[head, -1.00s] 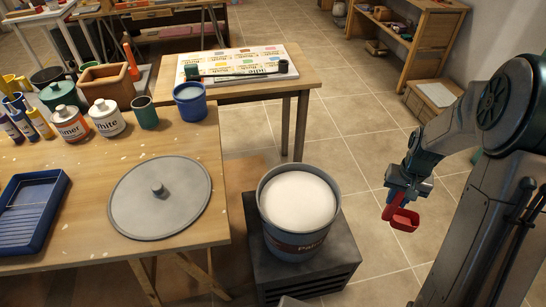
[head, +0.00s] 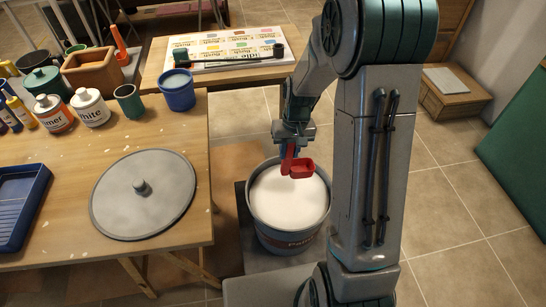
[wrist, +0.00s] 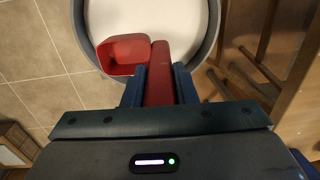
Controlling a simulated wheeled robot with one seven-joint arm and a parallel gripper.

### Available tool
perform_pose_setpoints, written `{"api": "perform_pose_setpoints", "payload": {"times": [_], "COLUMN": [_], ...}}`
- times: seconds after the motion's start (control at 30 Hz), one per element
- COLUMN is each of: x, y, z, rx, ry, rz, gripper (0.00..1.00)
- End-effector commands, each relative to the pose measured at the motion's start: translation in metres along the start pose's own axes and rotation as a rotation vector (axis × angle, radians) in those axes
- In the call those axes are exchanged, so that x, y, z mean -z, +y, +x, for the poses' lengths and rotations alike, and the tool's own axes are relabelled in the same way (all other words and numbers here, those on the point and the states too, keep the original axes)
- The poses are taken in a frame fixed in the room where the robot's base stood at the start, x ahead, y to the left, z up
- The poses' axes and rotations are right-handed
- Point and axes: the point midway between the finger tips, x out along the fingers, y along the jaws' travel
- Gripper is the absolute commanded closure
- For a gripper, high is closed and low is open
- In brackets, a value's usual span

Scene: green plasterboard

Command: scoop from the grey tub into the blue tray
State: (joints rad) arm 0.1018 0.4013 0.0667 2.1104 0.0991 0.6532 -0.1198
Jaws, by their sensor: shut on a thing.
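The grey tub (head: 268,230) stands on a dark block right of the table and is filled with white material. It also shows in the wrist view (wrist: 213,30), below the gripper. My gripper (head: 290,150) is shut on the handle of a red scoop (head: 301,168); in the wrist view the fingers (wrist: 159,85) clasp the handle and the scoop cup (wrist: 122,55) sits to its left. The scoop hangs over the tub opening; the head view does not show whether it touches the white material. The blue tray (head: 18,205) lies at the table's left edge, partly cut off.
A round grey lid (head: 150,205) lies on the table (head: 110,160) between tray and tub. Paint cans (head: 90,107), a green cup (head: 130,102) and a blue bucket (head: 177,92) stand along its far side. A second table (head: 160,70) holds a colour chart.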

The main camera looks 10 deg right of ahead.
Motion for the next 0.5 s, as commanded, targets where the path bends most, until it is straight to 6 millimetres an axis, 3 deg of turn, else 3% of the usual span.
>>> {"api": "perform_pose_setpoints", "payload": {"times": [0.23, 0.5], "x": [-0.044, -0.063], "y": [-0.025, -0.035], "z": [-0.02, -0.027], "rx": [0.15, 0.212], "ry": [-0.009, -0.002], "rz": [-0.067, -0.098], "gripper": [1.0, 1.0]}}
